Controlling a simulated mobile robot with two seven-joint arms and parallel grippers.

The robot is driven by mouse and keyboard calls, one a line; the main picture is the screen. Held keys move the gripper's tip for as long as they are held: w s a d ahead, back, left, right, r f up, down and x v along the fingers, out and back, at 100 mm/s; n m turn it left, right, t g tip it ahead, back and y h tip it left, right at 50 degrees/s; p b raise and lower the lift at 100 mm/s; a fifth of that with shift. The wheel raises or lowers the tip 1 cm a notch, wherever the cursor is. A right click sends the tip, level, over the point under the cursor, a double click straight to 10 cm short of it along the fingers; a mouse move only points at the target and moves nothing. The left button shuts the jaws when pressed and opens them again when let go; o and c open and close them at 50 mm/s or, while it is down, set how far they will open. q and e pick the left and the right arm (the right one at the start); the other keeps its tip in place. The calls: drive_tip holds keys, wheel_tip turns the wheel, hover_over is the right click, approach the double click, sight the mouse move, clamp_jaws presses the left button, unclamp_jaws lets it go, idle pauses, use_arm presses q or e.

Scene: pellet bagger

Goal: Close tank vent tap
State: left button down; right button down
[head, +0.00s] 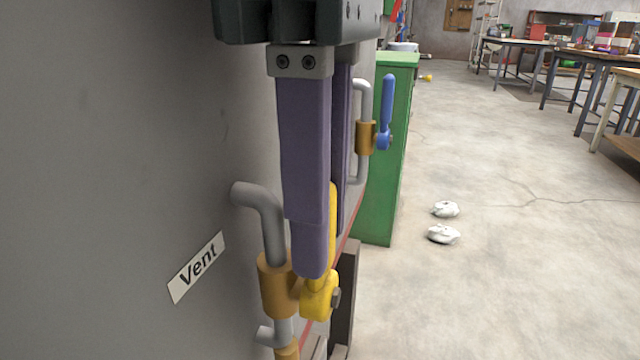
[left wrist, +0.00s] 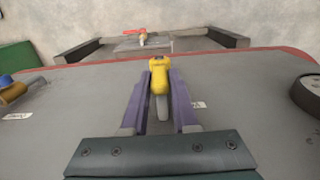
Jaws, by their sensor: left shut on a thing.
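The vent tap has a brass body (head: 276,284) on a grey pipe, beside a "Vent" label (head: 197,266) on the grey tank wall. Its yellow handle (head: 319,294) points upward from the tap in the head view, partly hidden behind a purple finger. My left gripper (head: 314,255) comes down from above with its two purple fingers either side of the yellow handle, shut on it. In the left wrist view the yellow handle (left wrist: 159,72) lies between the fingertips. My right gripper is in neither view.
A second tap with a blue handle (head: 386,110) is on a pipe farther along the wall, near a green cabinet (head: 380,160). Two white lumps (head: 444,234) lie on the floor. Open concrete floor spreads to the right, with workbenches (head: 590,70) at the back.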

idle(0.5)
use_arm(q)
drive_tip(key=shift+w+d+r+g+p, duration=0.15)
drive_tip(key=shift+w+g+p, duration=0.25)
drive_tip(key=shift+g+p, duration=0.4)
drive_tip(key=shift+w+d+f+g+y+p, duration=0.1)
drive_tip(key=shift+w+f+g+y+p, duration=0.15)
drive_tip(key=shift+w+g+y+p, duration=0.2)
drive_tip(key=shift+s, duration=0.1)
drive_tip(key=c, duration=0.7)
unclamp_jaws()
drive_tip(key=p+v, duration=0.3)
drive_tip(key=v, duration=0.7)
